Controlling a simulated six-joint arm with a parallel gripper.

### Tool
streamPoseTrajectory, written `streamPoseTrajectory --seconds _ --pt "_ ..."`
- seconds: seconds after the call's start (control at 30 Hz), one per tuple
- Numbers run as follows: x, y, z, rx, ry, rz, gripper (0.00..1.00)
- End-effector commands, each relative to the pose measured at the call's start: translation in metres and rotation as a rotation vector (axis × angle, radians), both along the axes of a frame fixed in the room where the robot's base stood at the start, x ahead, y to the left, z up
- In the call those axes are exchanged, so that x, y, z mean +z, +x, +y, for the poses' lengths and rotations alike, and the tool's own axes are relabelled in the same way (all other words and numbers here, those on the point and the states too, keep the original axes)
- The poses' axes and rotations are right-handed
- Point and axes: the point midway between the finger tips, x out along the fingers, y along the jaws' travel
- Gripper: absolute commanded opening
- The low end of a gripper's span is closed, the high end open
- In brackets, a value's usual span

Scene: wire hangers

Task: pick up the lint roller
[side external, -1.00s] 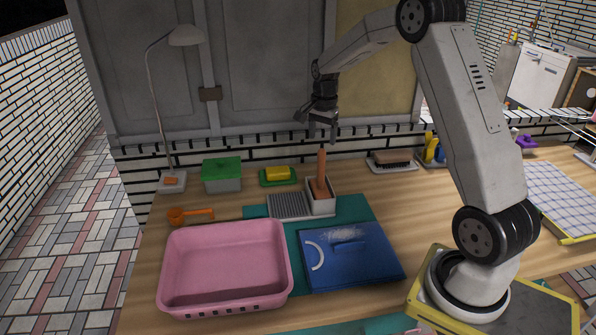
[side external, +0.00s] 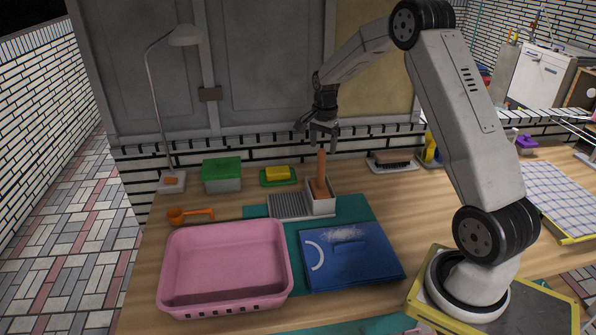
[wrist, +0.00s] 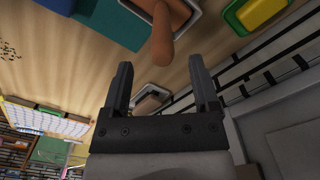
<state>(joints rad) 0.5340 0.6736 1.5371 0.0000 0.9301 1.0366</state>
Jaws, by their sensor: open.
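An orange-brown handle (side external: 321,175), which I take for the lint roller, stands upright in a small white box (side external: 321,207) at the back of the teal mat. Its lower end is hidden in the box. In the wrist view the handle (wrist: 162,42) points toward me, its tip near the line midway between my fingers, and the white box (wrist: 196,14) shows at the top. My gripper (side external: 322,142) is open and empty, pointing down just above the handle's top. In the wrist view my gripper (wrist: 162,80) has its two fingers wide apart, not touching the handle.
A ribbed grey tray (side external: 288,206) adjoins the box on the left. A pink basin (side external: 226,262) and a blue folded item (side external: 350,256) lie in front. A yellow sponge on a green dish (side external: 278,175) and a brush (side external: 392,160) stand behind. The wood right of the box is clear.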

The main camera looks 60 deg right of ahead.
Motion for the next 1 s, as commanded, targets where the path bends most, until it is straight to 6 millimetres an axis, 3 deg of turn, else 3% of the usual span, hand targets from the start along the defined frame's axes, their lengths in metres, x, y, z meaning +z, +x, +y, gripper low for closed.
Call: streamPoseTrajectory --seconds 0.4,0.97,1.0 --pt "-0.043 0.003 0.002 0.000 0.000 0.000 0.77" --pt "-0.045 0.003 0.001 0.000 -0.001 -0.002 0.77" --pt "-0.045 0.003 0.001 0.000 -0.001 -0.001 0.68"
